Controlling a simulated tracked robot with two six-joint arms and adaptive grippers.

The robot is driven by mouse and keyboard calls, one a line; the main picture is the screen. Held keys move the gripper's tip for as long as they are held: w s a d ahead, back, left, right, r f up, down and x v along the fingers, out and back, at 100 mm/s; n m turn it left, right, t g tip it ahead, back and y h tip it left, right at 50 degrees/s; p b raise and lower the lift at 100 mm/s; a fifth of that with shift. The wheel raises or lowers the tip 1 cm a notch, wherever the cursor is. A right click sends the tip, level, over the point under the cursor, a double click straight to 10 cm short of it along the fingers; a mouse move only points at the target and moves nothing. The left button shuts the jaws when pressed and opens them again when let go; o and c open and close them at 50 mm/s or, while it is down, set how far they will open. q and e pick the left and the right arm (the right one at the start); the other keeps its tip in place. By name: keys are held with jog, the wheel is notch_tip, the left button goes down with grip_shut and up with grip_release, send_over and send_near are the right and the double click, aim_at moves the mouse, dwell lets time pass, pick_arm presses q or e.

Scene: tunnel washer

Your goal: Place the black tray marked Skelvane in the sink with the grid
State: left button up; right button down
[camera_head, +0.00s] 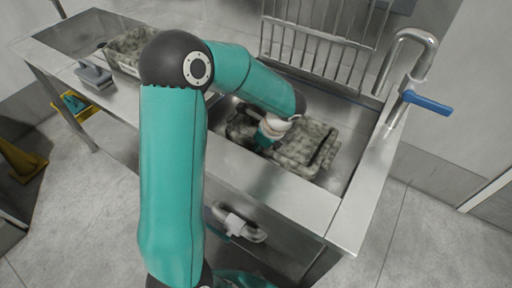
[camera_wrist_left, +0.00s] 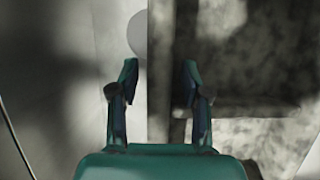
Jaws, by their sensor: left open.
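A dark tray with grey mottled stains (camera_head: 312,158) lies in the right-hand sink basin (camera_head: 355,115), below an upright metal grid (camera_head: 312,38). No name on it is legible. My left gripper (camera_head: 268,137) reaches down at the tray's left part and partly hides it. In the left wrist view, its two fingers (camera_wrist_left: 160,85) are open, with the edge of the mottled tray (camera_wrist_left: 235,105) between and to the right of them. I cannot tell whether they touch it. A second mottled tray (camera_head: 125,52) stands at the left basin.
A tap with a blue lever (camera_head: 428,103) rises at the sink's right end. A small grey object (camera_head: 93,75) sits on the counter's front edge at left. Yellow items (camera_head: 22,163) stand on the floor at far left. The floor at right is clear.

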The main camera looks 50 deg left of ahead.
pick_arm(q)
jog(key=p+v, duration=0.2)
jog(key=v, duration=0.9)
jog(key=shift+r, duration=0.15)
